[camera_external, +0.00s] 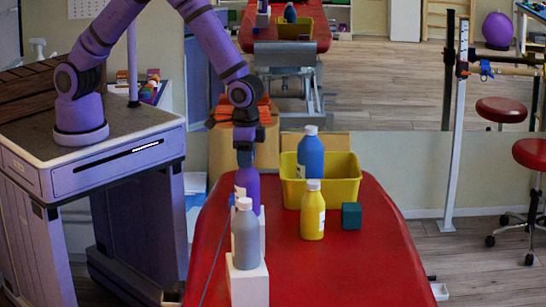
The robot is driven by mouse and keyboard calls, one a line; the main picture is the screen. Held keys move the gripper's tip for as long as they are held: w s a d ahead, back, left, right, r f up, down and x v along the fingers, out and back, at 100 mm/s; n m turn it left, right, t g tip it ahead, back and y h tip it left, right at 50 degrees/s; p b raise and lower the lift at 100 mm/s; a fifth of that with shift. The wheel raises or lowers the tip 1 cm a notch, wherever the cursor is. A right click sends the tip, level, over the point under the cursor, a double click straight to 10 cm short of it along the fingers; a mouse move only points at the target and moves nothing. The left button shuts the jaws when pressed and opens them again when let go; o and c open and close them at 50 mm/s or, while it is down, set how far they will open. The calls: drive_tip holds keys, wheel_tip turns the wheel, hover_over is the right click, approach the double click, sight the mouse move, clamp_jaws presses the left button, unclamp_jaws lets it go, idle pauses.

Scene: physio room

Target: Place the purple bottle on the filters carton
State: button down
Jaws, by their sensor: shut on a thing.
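My gripper (244,155) points straight down above the red table's left part. It is shut on the purple bottle (250,184), which hangs upright with a white label on its left side. The cap and upper part are hidden by the fingers. A white carton (262,230) shows just below the purple bottle, mostly hidden behind a grey bottle (245,238). I cannot tell whether the purple bottle touches it. The grey bottle stands on another white carton (248,287) at the front. No lettering is readable, so I cannot tell which carton is the filters one.
A yellow crate (338,192) stands behind, with a blue bottle (311,158) in it. A yellow bottle (312,214) and a green cube (351,216) stand before it. The front right of the red table (350,270) is clear. A mirror behind reflects the room.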

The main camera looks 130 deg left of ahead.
drive_tip(key=shift+f, duration=0.1)
drive_tip(key=c, duration=0.8)
unclamp_jaws()
wheel_tip(320, 180, up, 12)
drive_tip(key=shift+r, duration=0.2)
